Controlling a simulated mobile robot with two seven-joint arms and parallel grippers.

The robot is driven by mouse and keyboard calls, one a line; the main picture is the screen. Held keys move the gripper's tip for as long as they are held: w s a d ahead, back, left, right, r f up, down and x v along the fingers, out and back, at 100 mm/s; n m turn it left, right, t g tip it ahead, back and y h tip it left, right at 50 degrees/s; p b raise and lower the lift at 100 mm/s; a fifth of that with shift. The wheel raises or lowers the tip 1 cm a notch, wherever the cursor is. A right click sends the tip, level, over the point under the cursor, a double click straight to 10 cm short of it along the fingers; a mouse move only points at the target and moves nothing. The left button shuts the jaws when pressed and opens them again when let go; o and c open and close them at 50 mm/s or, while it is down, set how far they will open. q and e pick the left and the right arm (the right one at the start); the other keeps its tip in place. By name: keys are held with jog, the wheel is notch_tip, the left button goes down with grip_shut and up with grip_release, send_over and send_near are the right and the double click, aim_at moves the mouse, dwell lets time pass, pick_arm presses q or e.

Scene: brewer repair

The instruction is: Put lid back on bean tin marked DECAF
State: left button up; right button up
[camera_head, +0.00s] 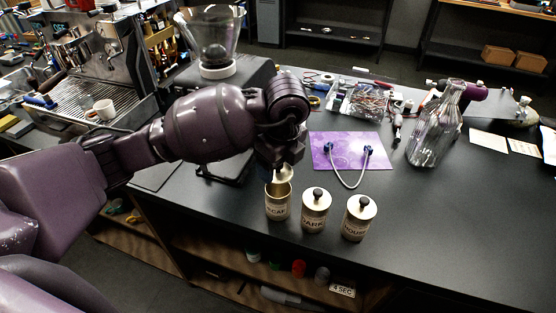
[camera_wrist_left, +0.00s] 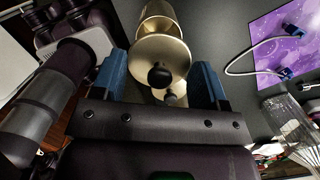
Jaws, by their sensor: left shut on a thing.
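The bean tin marked DECAF (camera_head: 277,207) stands upright and open on the dark counter, at the left end of a row of three tins. My left gripper (camera_head: 282,170) is just above its mouth. In the left wrist view, this gripper (camera_wrist_left: 160,82) has its blue fingers on either side of a pale metal lid (camera_wrist_left: 151,50) with a black knob, and is shut on it. In the head view the lid (camera_head: 285,175) is partly hidden by the gripper. It looks tilted, above the back of the tin's mouth, and part of the opening shows. My right gripper is out of view.
The lidded tins marked DARK (camera_head: 314,212) and HOUSE (camera_head: 358,219) stand close on the right. A purple mat (camera_head: 322,147) with a hose lies behind them. A glass vessel (camera_head: 434,128) is further right. The counter's front edge runs just before the tins.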

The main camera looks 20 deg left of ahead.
pick_arm(q)
jog(key=shift+f+b, duration=1.1)
jog(key=shift+f, duration=1.1)
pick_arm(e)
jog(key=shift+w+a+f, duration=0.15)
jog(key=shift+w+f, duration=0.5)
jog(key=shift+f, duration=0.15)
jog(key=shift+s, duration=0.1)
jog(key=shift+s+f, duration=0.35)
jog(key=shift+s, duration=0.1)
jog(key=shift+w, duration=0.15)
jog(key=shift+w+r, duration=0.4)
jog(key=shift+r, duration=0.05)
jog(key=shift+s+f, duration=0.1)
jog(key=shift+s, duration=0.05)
